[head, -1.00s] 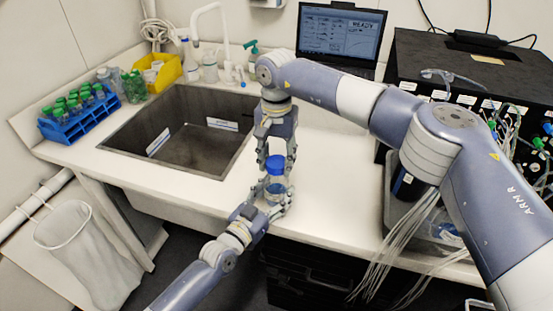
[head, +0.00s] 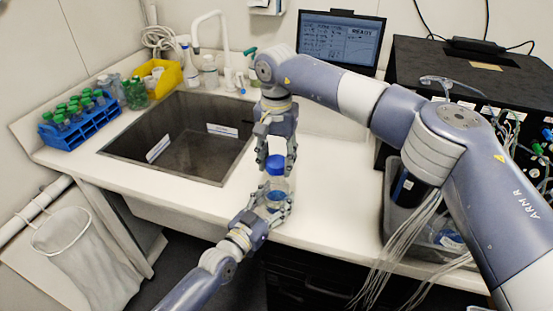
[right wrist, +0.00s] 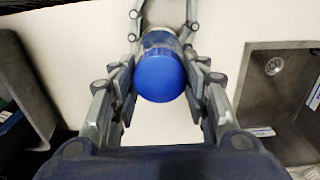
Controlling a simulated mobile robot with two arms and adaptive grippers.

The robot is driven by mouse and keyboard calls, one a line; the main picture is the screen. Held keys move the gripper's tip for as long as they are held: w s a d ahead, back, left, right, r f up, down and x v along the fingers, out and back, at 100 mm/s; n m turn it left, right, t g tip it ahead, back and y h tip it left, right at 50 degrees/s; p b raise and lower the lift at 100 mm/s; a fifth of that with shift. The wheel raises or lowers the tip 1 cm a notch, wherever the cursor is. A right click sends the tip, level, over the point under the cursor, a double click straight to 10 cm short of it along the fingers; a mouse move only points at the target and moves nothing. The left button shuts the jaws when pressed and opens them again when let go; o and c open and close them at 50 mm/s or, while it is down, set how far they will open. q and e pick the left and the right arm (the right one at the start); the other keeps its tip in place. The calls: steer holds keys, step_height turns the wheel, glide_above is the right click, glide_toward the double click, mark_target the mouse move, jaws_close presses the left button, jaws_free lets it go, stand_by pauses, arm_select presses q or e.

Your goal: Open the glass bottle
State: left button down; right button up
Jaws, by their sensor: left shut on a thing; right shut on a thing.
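The glass bottle (head: 276,189) is clear, upright and holds some blue liquid. My left gripper (head: 277,207) is shut around its body from below left, above the counter's front part. The blue cap (head: 275,165) is at the top of the bottle. My right gripper (head: 276,160) comes down from above and is shut on the cap. In the right wrist view the cap (right wrist: 160,75) is between my right gripper's fingers (right wrist: 160,85), and the bottle (right wrist: 159,40) and left gripper's fingers show beyond it.
A sink (head: 180,140) is left of the bottle. A laptop (head: 340,40) and a black box (head: 455,70) are at the back. A grey tray (head: 437,225) is at right.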

mark_target(276, 161)
steer(key=shift+r, duration=1.95)
arm_select(q)
steer(key=c, duration=0.5)
jaws_free()
